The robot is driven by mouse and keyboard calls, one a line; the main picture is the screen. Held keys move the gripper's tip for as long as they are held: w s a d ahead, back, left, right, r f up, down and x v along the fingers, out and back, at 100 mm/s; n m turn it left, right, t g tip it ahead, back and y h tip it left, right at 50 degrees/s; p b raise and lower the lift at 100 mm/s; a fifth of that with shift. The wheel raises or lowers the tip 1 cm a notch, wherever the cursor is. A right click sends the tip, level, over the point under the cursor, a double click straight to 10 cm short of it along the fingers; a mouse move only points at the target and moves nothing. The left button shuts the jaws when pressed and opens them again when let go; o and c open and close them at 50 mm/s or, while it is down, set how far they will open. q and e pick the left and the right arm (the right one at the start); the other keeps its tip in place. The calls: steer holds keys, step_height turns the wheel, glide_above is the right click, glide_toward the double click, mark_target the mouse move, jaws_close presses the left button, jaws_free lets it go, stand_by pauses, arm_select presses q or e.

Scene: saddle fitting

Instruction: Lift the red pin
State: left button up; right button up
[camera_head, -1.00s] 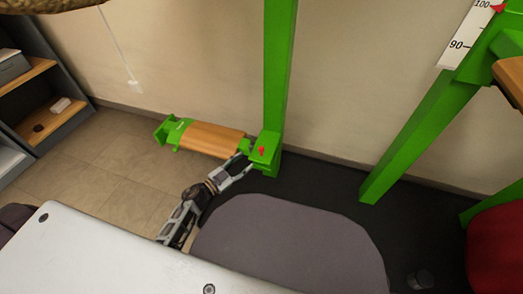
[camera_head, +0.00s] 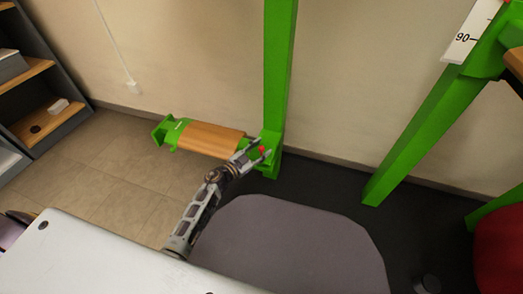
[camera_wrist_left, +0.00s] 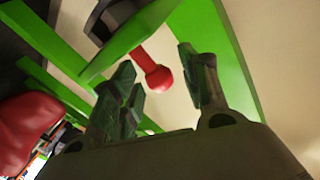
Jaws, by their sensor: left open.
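The red pin (camera_wrist_left: 150,68) shows in the left wrist view with a round knob on a short red shaft. In the head view the pin (camera_head: 262,149) is a small red spot at the green post's foot. My left gripper (camera_wrist_left: 165,85) is open. Its two fingers stand on either side of the knob, and I cannot tell whether either touches it. In the head view the gripper (camera_head: 256,155) is at the post's base, partly covering it. My right gripper is not in view.
A green bracket with a wooden board (camera_head: 208,138) extends left from the green post (camera_head: 279,70). A grey rounded panel (camera_head: 290,245) lies in front. A second green post (camera_head: 420,135) and a red object (camera_head: 500,245) stand at right. Shelves (camera_head: 40,90) are at left.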

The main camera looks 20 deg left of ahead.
arm_select(q)
steer(key=shift+w+d, duration=0.2)
steer(key=shift+w, duration=0.15)
steer(key=shift+c, duration=0.4)
jaws_close()
